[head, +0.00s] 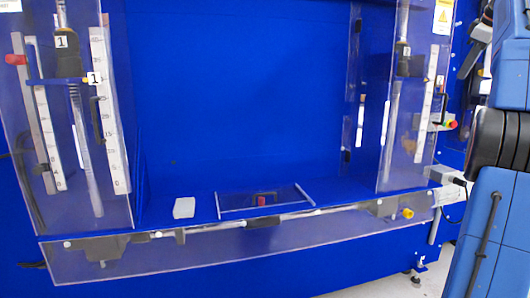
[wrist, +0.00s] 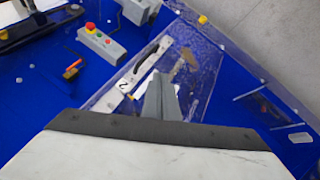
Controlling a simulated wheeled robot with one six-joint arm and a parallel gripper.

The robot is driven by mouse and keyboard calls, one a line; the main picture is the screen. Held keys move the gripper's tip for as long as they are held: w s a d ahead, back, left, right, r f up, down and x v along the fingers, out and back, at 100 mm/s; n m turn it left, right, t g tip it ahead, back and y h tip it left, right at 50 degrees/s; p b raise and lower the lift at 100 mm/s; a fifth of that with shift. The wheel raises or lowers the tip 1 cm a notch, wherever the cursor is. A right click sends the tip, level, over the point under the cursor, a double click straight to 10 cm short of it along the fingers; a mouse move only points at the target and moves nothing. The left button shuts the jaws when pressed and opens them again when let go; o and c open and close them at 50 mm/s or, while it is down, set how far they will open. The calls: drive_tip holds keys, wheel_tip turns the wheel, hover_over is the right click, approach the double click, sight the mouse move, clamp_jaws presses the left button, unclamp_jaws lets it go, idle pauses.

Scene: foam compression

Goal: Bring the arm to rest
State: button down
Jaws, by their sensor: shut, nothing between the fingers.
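My gripper (wrist: 160,84) shows in the wrist view as grey fingers close together, shut and empty. It is in front of a clear panel with a scale strip marked 2 and a black handle. In the head view, my blue arm (head: 482,225) stands along the right edge, and the gripper itself cannot be made out there. A small whitish block (head: 184,207) lies on the blue machine floor, left of a framed clear plate; a similar pale block (wrist: 300,137) shows at the right of the wrist view.
The blue machine has a clear left side panel (head: 75,120), a clear right side panel (head: 410,110) and a low clear front panel (head: 250,245). A grey control box (wrist: 102,45) with a red button shows in the wrist view. The machine's middle space is open.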

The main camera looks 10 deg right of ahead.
drive_tip(key=w+a+f+m+y, duration=0.1)
drive_tip(key=a+f, duration=0.2)
drive_tip(key=a, duration=0.6)
drive_tip(key=w+a+f+m, duration=0.1)
drive_tip(key=a+f, duration=0.3)
drive_tip(key=a, duration=0.5)
drive_tip(key=s+a+f+m+g, duration=0.1)
drive_tip(key=s+a+f, duration=0.2)
drive_tip(key=a+f, duration=0.3)
drive_tip(key=s+a+f, duration=0.2)
drive_tip(key=a+f, duration=0.3)
drive_tip(key=a, duration=0.4)
drive_tip(key=s+a+f, duration=0.5)
drive_tip(key=s+f, duration=0.2)
drive_tip(key=f, duration=0.4)
drive_tip(key=s+a+f+m+y, duration=0.1)
drive_tip(key=s+a+f, duration=0.5)
drive_tip(key=f, duration=0.5)
drive_tip(key=s+a+f+g, duration=0.1)
drive_tip(key=s+a+f, duration=0.4)
drive_tip(key=s+f, duration=0.4)
wheel_tip(320, 180, down, 2)
drive_tip(key=shift+s+a+f+m, duration=0.2)
drive_tip(key=shift+f+m, duration=0.05)
drive_tip(key=shift+m, duration=0.15)
